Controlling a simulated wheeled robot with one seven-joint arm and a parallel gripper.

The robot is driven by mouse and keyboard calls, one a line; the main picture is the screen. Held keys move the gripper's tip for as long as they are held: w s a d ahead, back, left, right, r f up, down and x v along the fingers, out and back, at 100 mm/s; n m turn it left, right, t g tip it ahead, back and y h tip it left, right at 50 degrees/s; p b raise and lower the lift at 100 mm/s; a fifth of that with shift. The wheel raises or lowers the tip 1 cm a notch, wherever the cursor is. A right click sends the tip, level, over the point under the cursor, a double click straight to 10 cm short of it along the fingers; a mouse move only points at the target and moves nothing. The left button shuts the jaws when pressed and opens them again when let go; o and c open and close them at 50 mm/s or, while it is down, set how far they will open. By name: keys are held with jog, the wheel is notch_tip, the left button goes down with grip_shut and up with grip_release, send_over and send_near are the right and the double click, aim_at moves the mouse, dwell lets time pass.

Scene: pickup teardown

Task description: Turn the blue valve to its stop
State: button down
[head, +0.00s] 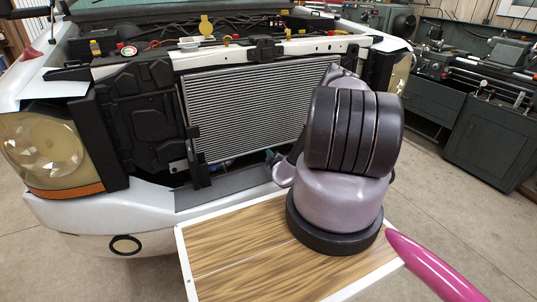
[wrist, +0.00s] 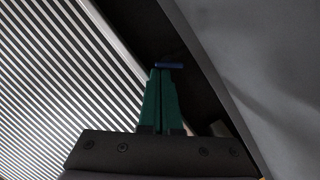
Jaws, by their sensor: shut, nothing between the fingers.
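The blue valve (wrist: 169,65) shows in the wrist view as a thin blue bar in the dark gap beside the radiator fins. My gripper (wrist: 160,73) has green fingers pressed together. Their tips are at the blue bar, and I cannot tell whether they touch it. Nothing shows between the fingers. In the head view a small teal part of my gripper (head: 270,155) shows low in front of the radiator. My arm covers much of that area, and I cannot make out the valve there.
The radiator (head: 255,105) fills the front of the opened pickup, with a black panel (head: 143,115) to its left. The white bumper (head: 105,207) juts out below. In the wrist view a grey surface (wrist: 250,70) rises close on the right. Workshop machines (head: 485,75) stand behind right.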

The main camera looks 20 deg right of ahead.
jog(key=shift+d, duration=0.1)
jog(key=shift+d+f+m, duration=0.1)
jog(key=shift+d+m, duration=0.1)
jog(key=shift+m, duration=0.2)
jog(key=shift+d+m+y, duration=0.25)
jog(key=shift+m+y, duration=0.25)
jog(key=shift+m, duration=0.4)
jog(key=m, duration=0.1)
jog(key=m+y, duration=0.1)
jog(key=m, duration=0.2)
jog(key=shift+s+d+f+g+y, duration=0.1)
jog(key=shift+d+f+g+y, duration=0.1)
jog(key=shift+d+g+y, duration=0.15)
